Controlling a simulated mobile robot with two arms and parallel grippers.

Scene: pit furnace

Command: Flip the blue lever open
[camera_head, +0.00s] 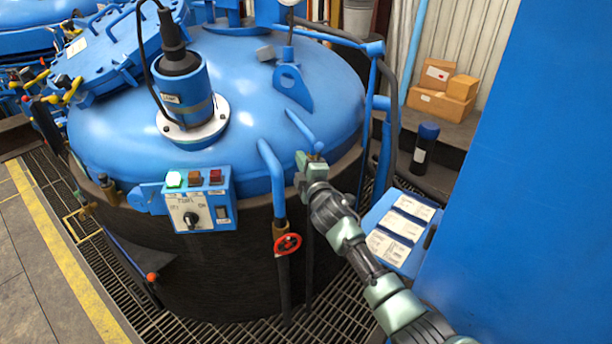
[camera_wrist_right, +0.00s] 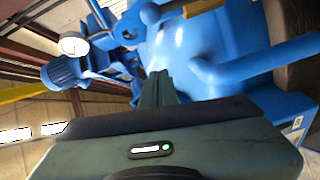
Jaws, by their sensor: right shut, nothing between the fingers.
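The blue lever (camera_head: 299,126) is a short rod slanting from upper left to lower right at the front of the furnace lid. My right gripper (camera_head: 302,163) is shut and empty, right beside that lower end. I cannot tell whether it touches the lever. In the right wrist view the shut fingers (camera_wrist_right: 158,85) point at the blue lid, and a rounded blue bar (camera_wrist_right: 250,65) lies just right of them; it looks like the lever. My left gripper is not in view.
A blue pipe (camera_head: 273,170) with a red handwheel (camera_head: 287,244) stands left of my right gripper. A control box (camera_head: 200,200) is further left. A blue panel with labels (camera_head: 402,228) is to the right, near a large blue wall (camera_head: 530,200). Blue upright pipes (camera_head: 369,110) rise behind.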

